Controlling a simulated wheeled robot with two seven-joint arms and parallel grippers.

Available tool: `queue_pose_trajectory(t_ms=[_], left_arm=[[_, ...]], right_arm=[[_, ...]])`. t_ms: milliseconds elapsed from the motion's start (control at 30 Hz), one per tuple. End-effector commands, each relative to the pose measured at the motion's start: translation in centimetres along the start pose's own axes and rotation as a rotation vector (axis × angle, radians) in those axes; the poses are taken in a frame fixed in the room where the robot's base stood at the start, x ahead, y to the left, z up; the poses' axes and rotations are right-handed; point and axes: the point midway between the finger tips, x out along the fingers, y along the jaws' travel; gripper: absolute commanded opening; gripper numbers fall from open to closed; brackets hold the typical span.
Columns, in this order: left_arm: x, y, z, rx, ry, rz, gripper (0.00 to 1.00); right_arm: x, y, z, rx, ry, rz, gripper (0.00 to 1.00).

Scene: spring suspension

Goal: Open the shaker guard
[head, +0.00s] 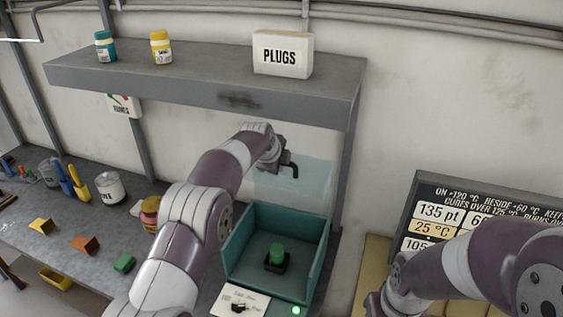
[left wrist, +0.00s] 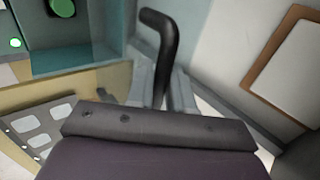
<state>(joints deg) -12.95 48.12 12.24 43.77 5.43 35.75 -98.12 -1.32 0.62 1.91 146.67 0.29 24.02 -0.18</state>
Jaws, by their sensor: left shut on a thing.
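The shaker is a teal open-topped box (head: 318,262) with a green-topped piece (head: 277,254) on a dark mount inside. Its guard, a pale see-through panel (head: 315,181), stands raised above the back of the box, leaving the inside in plain sight. My left gripper (head: 286,164) is shut on the guard's black bent handle (head: 295,172), above the box. In the left wrist view the handle (left wrist: 166,48) passes between the fingertips (left wrist: 163,82). My right gripper (head: 376,302) is at the bottom edge, right of the box; its fingers cannot be made out.
A grey shelf (head: 200,84) with jars and a PLUGS box (head: 283,56) hangs over the bench, close above my left gripper. A card (head: 240,301) and a lit green button (head: 296,310) are at the box's front. A sign board (head: 430,190) stands right. Colored blocks lie left.

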Motion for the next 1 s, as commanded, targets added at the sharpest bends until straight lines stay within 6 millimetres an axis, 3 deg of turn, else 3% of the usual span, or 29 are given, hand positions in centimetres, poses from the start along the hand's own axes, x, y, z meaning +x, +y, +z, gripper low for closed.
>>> queue_pose_trajectory(t_ms=[100, 567, 600, 667, 1000], left_arm=[[0.26, -0.03, 0.13, -0.002, 0.003, 0.031, 0.00], [0.56, 0.14, 0.21, -0.003, 0.004, 0.048, 0.00], [0.57, 0.15, 0.21, -0.003, 0.004, 0.048, 0.24], [0.55, 0.12, 0.21, -0.002, 0.004, 0.048, 0.40], [0.33, -0.01, 0.27, -0.001, 0.003, 0.043, 0.40]], right_arm=[[-0.79, 0.00, -0.08, 0.000, 0.000, 0.000, 0.00], [-0.86, 0.00, -0.09, 0.000, 0.000, 0.000, 0.00], [-0.86, 0.00, -0.09, 0.000, 0.000, 0.000, 0.00], [-0.86, 0.00, -0.09, 0.000, 0.000, 0.000, 0.00], [-0.63, 0.00, -0.07, 0.000, 0.000, 0.000, 0.00]])
